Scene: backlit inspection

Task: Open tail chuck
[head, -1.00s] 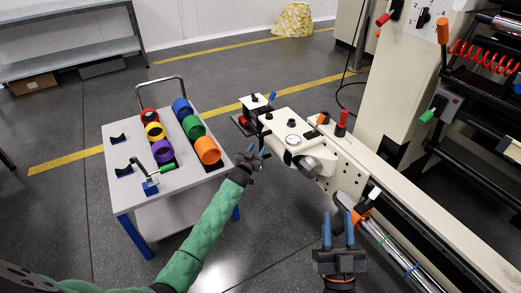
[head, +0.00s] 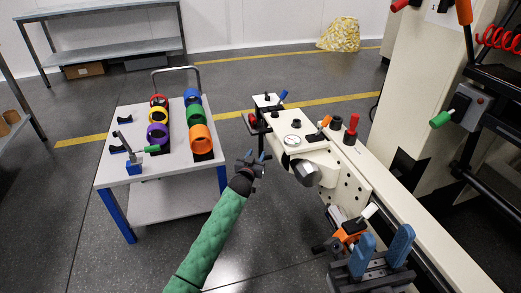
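The cream tailstock (head: 290,135) stands right of centre with a dial gauge and several knobs on top. Its grey chuck (head: 307,173) sticks out of its front face; I cannot tell whether the jaws are open. A blue-tipped lever (head: 283,95) and a red-knobbed lever (head: 351,129) rise from it. My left gripper (head: 256,156) is open and empty, left of the chuck and apart from it.
A white cart (head: 128,171) at left carries several coloured rings and a green-handled tool. A long cream rail (head: 430,212) runs to the lower right. An orange-and-black clamp part (head: 350,232) sits just beyond my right gripper.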

